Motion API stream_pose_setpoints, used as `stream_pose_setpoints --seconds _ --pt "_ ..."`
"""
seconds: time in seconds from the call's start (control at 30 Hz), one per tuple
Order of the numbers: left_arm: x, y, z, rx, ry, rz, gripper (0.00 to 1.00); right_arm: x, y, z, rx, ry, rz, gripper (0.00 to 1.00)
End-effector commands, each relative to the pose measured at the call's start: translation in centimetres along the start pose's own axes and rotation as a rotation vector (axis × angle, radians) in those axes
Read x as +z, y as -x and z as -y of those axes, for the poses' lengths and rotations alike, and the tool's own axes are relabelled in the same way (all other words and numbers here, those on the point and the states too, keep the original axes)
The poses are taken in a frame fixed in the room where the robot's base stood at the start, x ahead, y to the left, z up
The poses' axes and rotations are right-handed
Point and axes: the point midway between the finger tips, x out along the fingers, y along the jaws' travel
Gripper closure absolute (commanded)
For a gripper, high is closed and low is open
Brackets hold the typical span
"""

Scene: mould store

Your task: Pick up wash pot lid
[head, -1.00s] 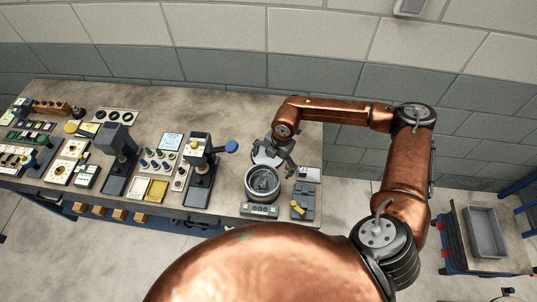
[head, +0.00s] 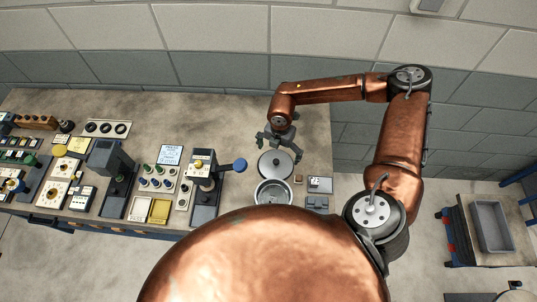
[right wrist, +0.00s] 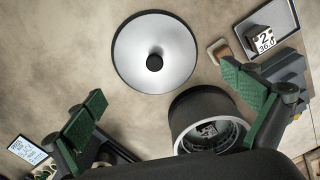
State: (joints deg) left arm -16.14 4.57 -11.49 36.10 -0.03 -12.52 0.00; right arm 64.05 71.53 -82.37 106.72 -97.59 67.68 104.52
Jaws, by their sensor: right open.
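The wash pot lid (head: 275,164) is a round grey disc with a dark knob at its centre. It lies on the bench just behind the open wash pot (head: 273,192). In the right wrist view the lid (right wrist: 180,70) shows whole, with a dark rim and its knob up, and the pot (right wrist: 181,118) is beside it, partly cut off by my gripper. My right gripper (head: 279,148) is open and empty above the lid; in the right wrist view its green-padded fingers (right wrist: 164,87) are spread wide, with the lid beyond them. My left gripper is not in view.
A small display box (head: 320,184) stands right of the lid, near a small light block (head: 298,179). A stand with a blue knob (head: 239,165) is to the left. Panels and devices fill the bench's left part. The bench (head: 235,115) is bare behind the lid.

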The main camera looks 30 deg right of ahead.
Motion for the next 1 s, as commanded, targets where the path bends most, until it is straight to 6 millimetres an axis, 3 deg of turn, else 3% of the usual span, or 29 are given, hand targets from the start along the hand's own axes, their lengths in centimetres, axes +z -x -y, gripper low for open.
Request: stream_pose_setpoints --seconds 0.17,0.4,0.5,0.7,0.87,1.0 --pt "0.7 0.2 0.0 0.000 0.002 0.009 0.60 -0.2 -1.0 -0.3 -0.002 0.006 -0.002 0.00" --pt "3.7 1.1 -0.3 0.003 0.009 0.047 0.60 -0.4 -3.4 -0.9 -0.001 0.016 -0.001 0.00" --pt "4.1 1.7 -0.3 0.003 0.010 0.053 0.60 -0.4 -4.9 -1.0 -0.002 0.016 -0.001 0.00" --pt "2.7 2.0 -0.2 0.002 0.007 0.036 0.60 -0.3 -7.4 -0.9 -0.001 0.012 -0.001 0.00" --pt "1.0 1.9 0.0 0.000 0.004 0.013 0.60 -0.3 -7.8 -0.9 0.000 0.011 0.000 0.00" --pt "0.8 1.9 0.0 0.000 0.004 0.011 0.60 -0.3 -7.8 -0.9 0.000 0.010 0.000 0.01"
